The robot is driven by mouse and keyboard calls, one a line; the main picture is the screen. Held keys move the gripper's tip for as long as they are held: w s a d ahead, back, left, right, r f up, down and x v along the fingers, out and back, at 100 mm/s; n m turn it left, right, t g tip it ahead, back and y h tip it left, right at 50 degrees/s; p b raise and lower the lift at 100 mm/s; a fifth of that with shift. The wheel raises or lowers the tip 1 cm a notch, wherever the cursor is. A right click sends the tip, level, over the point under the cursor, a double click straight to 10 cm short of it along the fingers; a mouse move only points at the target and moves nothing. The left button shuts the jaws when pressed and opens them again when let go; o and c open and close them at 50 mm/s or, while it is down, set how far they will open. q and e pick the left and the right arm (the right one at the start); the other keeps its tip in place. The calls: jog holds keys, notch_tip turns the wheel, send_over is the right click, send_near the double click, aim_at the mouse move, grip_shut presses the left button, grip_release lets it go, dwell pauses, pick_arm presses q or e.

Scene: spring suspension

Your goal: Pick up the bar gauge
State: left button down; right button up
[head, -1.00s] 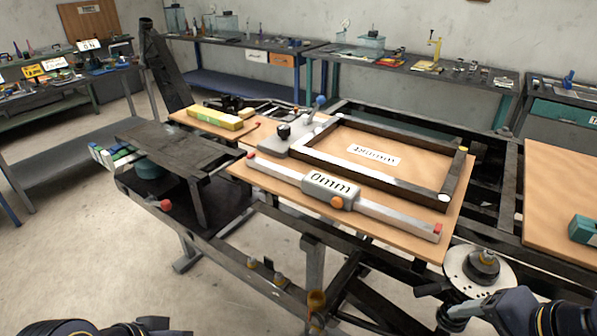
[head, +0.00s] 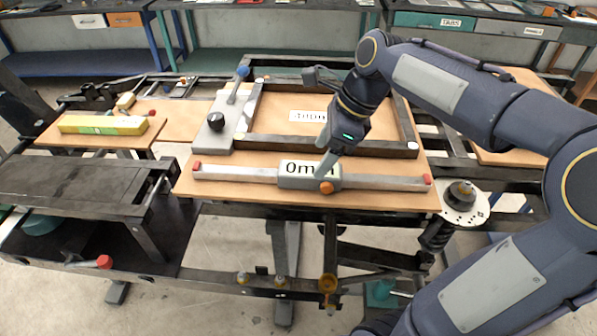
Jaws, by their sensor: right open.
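The bar gauge (head: 378,183) is a long grey bar with red ends and a central grey block marked "0mm", with an orange knob (head: 327,187) on its front. It lies flat on the wooden board (head: 240,199), in front of the dark square frame. My right gripper (head: 328,150) is over the gauge's central block, reaching down from the upper right with its jaws open. It covers part of the block's label. Whether the fingers touch the block cannot be told. My left gripper is not in view.
The dark frame (head: 300,143) with a white label lies behind the gauge. A grey plate with a black knob (head: 215,121) and a blue-tipped lever stands to its left. A yellow level (head: 103,125) lies farther left. A round metal hub (head: 461,196) is at the right.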

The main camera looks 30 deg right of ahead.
aim_at(311, 168)
jog(key=x, duration=0.6)
jog(key=shift+a+r, duration=0.1)
jog(key=shift+a, duration=0.1)
jog(key=c, duration=1.3)
jog(key=shift+r, duration=0.1)
